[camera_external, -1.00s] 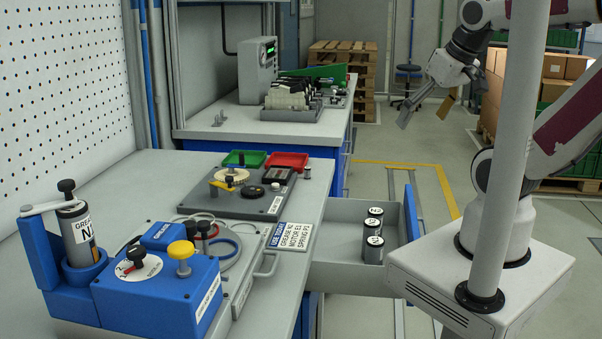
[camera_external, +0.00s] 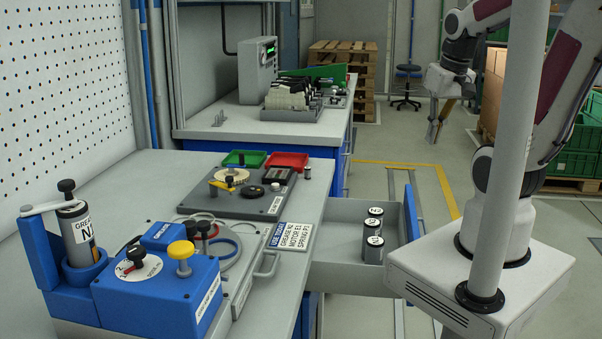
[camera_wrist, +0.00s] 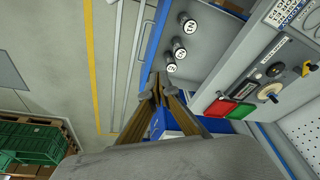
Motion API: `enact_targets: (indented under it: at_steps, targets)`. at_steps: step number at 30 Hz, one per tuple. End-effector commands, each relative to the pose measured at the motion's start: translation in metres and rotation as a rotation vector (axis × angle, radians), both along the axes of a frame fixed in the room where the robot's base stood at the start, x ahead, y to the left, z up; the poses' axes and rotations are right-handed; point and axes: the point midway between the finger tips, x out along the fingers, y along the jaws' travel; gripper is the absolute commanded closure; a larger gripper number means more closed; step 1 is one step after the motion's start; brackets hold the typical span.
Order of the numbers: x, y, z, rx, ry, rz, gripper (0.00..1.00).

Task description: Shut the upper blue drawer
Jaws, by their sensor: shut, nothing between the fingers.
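The upper drawer is pulled out from the workbench. Its blue front (camera_external: 411,212) and grey inner wall (camera_external: 345,212) show in the external view. Three dark canisters with white labelled tops (camera_external: 374,230) stand inside it. In the wrist view, the blue front (camera_wrist: 156,35) is a strip just beyond my fingertips, with the canisters (camera_wrist: 178,48) to its right. My gripper (camera_external: 434,138) is shut and empty, pointing down, higher in the picture than the drawer front and apart from it. It also shows in the wrist view (camera_wrist: 156,92), with both fingertips together.
The workbench (camera_external: 300,257) carries a blue fixture (camera_external: 165,290), a gear board (camera_external: 245,190), and green and red trays (camera_external: 287,161). A second bench (camera_external: 225,125) stands behind. Floor outside the drawer front is clear. Crates (camera_external: 575,150) stand at the right.

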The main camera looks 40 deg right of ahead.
Motion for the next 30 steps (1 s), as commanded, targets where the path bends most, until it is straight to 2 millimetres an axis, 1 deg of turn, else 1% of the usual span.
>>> enact_targets:
  at_steps: [1,17,30]
  targets:
    - [0.001,-0.005,-0.006,0.013,0.024,-0.03,1.0]
    - [0.016,-0.05,-0.058,0.189,0.17,-0.376,1.0]
    - [0.026,-0.09,-0.108,0.358,0.246,-0.742,1.0]
